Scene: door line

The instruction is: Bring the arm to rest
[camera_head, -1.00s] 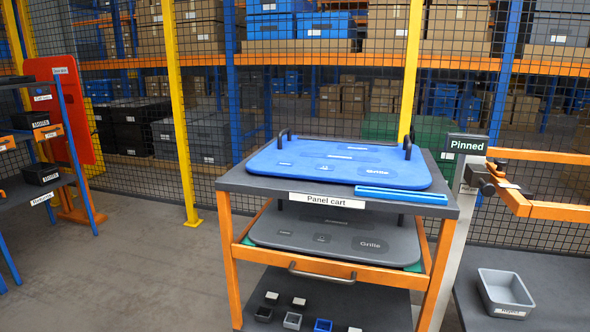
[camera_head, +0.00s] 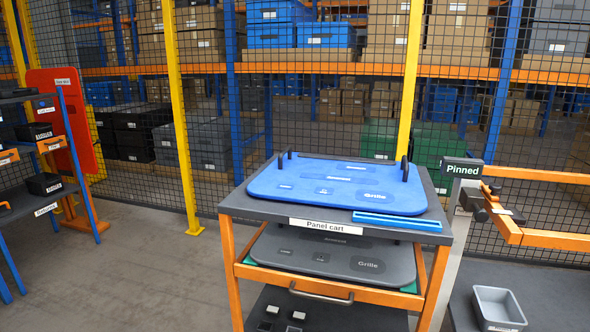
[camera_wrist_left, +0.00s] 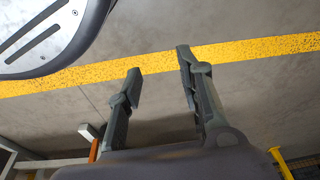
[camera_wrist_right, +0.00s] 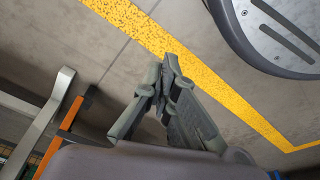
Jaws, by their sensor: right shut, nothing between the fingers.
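My left gripper (camera_wrist_left: 158,75) shows in the left wrist view with its two fingers apart, nothing between them, over the grey floor with a yellow line. My right gripper (camera_wrist_right: 168,75) shows in the right wrist view with its fingertips together and nothing held, also over the floor and yellow line. Neither arm shows in the head view. The panel cart (camera_head: 285,220) stands ahead in the head view, with a blue panel (camera_head: 340,187) flat on its top and a grey panel (camera_head: 333,255) on the shelf below. Neither gripper touches anything in view.
A post with a "Pinned" sign (camera_head: 463,168) and orange rails (camera_head: 545,240) stands right of the cart. A grey bin (camera_head: 497,308) sits on a dark surface at lower right. A shelf rack (camera_head: 45,180) and red panel (camera_head: 65,120) are at left. Floor between rack and cart is clear.

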